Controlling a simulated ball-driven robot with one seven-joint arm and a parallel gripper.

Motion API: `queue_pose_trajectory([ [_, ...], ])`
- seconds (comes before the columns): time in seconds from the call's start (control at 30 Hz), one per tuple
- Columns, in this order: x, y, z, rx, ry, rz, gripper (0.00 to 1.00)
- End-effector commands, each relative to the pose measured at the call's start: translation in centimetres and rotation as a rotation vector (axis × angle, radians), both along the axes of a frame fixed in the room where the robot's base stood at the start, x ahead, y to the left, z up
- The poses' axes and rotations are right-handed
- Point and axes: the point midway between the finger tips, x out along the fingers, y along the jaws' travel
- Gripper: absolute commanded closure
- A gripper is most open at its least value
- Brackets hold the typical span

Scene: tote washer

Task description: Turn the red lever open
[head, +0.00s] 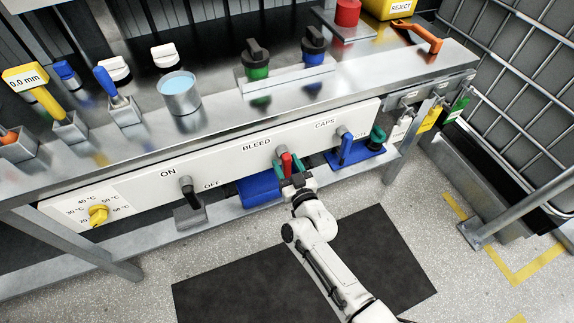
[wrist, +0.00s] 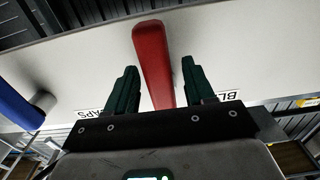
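The red lever (head: 287,164) is on the white front panel of the bench, just right of the BLEED label, and hangs downward from its pivot. In the wrist view the red lever (wrist: 152,62) runs down between the two dark green fingers. My gripper (head: 296,177) is at the lever's lower end. In the wrist view my gripper (wrist: 160,88) is open, with a finger on each side of the lever and a visible gap to each.
A blue lever (head: 346,148) hangs to the right under CAPS; it also shows at the wrist view's left (wrist: 18,106). A black lever (head: 191,197) is left, by ON and OFF. A yellow knob (head: 98,215) is far left.

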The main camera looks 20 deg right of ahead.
Motion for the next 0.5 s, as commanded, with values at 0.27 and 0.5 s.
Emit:
queue_pose_trajectory([
  [0.27,-0.03,0.01,-0.01,0.0,0.0,0.0,0.73],
  [0.5,-0.04,0.02,-0.01,0.0,0.0,0.0,0.96],
])
